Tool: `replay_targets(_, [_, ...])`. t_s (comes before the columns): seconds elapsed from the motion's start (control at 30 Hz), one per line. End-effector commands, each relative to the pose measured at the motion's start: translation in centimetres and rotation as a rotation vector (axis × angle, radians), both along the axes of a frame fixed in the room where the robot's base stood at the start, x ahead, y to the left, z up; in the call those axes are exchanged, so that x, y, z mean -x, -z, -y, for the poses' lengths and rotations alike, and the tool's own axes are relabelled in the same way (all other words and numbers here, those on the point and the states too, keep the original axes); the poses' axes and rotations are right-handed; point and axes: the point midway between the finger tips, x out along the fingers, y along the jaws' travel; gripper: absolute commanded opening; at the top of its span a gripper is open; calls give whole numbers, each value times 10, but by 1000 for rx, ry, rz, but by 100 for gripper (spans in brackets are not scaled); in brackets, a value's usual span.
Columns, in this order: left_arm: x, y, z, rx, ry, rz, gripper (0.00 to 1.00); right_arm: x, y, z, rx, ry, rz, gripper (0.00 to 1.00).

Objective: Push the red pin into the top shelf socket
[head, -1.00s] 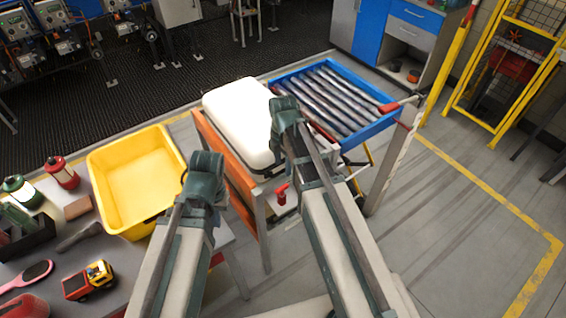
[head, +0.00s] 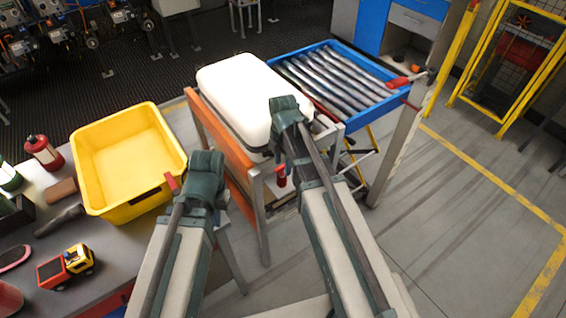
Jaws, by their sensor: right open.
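Several red pieces are in the head view, and I cannot tell for sure which is the pin. A small upright red piece (head: 281,176) is at the orange-sided stand, just below my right gripper in the picture. A red handle (head: 398,83) with a metal shaft lies at the right corner of the blue roller tray. My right gripper (head: 285,106) is open, in front of the white case, with nothing seen in it. My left gripper (head: 204,165) is right of the yellow bin. A small red bit shows beside it; its jaws are unclear. No socket is clearly visible.
The white case (head: 240,85) sits on the orange-sided stand (head: 210,125), beside the blue roller tray (head: 375,118). A yellow bin (head: 125,150) and a toy truck (head: 65,267) are on the left table (head: 115,250). Floor at the right is clear.

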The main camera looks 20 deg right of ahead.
Motion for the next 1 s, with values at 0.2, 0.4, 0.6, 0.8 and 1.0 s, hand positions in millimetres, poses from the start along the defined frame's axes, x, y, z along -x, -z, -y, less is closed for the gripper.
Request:
replay_targets(0.2, [0,22,0,0,0,0,0,0,22,0,0,0,0,56])
replay_targets(0.4, [0,21,0,0,0,0,0,0,21,0,0,0,0,56])
replay_targets(0.6, [0,21,0,0,0,0,0,0,21,0,0,0,0,38])
replay_targets(0.8, [0,21,0,0,0,0,0,0,21,0,0,0,0,2])
replay_targets(1.0, [0,21,0,0,0,0,0,0,21,0,0,0,0,0])
